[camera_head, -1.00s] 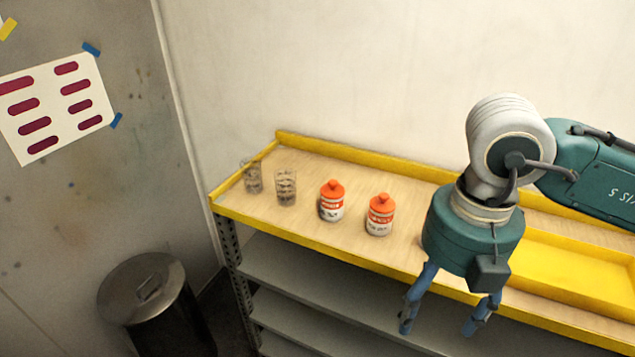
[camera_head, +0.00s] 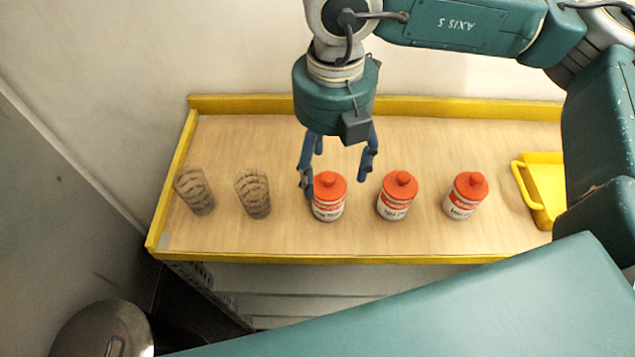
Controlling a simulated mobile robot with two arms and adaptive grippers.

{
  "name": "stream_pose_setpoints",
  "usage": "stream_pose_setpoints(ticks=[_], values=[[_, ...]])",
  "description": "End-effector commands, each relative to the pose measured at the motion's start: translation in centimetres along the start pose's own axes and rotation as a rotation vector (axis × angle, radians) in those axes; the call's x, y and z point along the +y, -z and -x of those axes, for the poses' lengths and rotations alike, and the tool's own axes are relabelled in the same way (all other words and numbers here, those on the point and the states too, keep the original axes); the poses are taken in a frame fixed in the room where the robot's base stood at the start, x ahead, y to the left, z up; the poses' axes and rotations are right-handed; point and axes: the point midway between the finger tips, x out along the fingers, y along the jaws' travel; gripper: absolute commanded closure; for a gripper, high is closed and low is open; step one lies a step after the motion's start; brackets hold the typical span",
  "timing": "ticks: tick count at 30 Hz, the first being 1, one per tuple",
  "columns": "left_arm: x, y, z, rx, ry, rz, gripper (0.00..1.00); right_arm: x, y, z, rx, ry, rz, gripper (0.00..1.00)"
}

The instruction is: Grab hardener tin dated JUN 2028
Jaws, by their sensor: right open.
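Three white tins with orange caps stand upright in a row on the wooden shelf top: a left tin (camera_head: 328,200), a middle tin (camera_head: 397,199) and a right tin (camera_head: 465,197). Their labels are too small to read, so I cannot tell which is dated JUN 2028. My right gripper (camera_head: 338,184) is open, pointing down over the left tin. One blue finger overlaps that tin's left edge in the picture, the other is up and to its right. I cannot tell whether it touches. My left gripper is not in view.
Two patterned glasses, one at the far left (camera_head: 194,191) and one beside it (camera_head: 253,194), stand left of the tins. A yellow tray (camera_head: 541,187) lies at the right, partly hidden by my arm. A yellow rim (camera_head: 330,258) edges the shelf. A metal bin (camera_head: 103,333) stands at lower left.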

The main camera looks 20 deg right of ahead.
Motion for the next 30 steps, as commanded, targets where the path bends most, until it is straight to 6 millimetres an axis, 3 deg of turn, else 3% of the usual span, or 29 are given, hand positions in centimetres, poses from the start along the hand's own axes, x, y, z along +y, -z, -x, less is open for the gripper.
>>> stream_pose_setpoints(ticks=[3,7,11,15,18,27,28,30], values=[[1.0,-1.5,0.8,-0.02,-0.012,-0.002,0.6,-0.1,0.0,-1.6,0.002,0.002,0.0,0.31],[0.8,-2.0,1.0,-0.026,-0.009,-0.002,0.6,0.0,0.0,-2.8,0.001,0.0,0.0,0.31],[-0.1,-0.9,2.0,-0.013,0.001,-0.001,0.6,-0.1,0.0,-3.7,0.003,0.003,-0.001,0.31],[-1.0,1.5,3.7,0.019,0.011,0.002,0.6,-0.2,0.0,-5.7,0.003,0.004,0.0,0.31],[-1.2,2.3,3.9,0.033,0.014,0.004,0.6,-0.1,-0.1,-7.2,0.002,0.003,-0.001,0.31],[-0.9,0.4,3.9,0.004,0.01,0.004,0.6,-0.1,-0.1,-8.2,-0.001,0.0,0.0,0.31],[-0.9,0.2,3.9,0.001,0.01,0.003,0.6,-0.1,-0.1,-8.2,-0.001,0.0,0.0,0.33],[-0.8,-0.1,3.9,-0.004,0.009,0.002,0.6,-0.1,-0.1,-8.2,-0.001,0.0,0.0,0.46]])
